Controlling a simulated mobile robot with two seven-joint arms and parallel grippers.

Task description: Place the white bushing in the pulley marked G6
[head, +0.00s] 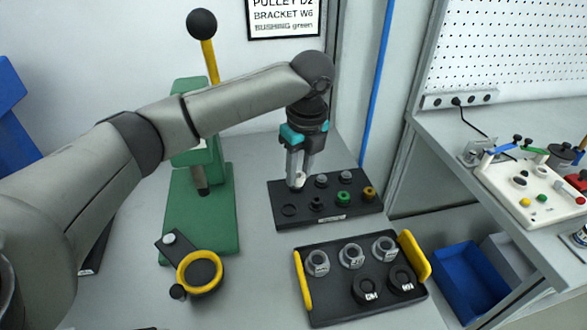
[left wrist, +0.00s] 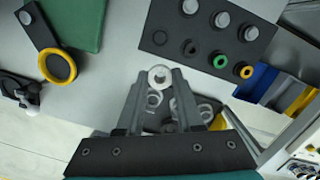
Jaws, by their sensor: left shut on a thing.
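My left gripper (head: 298,182) is shut on the white bushing (head: 299,179), holding it over the left part of the black bushing rack. In the left wrist view the white bushing (left wrist: 160,76) is a white ring between the fingertips. Several pulleys lie in a black tray (head: 327,312) with yellow handles: metal ones such as one at the back left (head: 317,263), and black ones such as one at the front (head: 366,289). Their marks are too small to read surely, so I cannot tell which is G6. My right gripper is not in view.
The bushing rack (head: 335,217) holds grey, black, green (head: 343,198) and brass-coloured pieces. A green press (head: 202,215) stands left, with a yellow-ringed fixture (head: 200,272) in front. A blue bin (head: 468,280) is at right. A wall sign (head: 284,15) names other parts.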

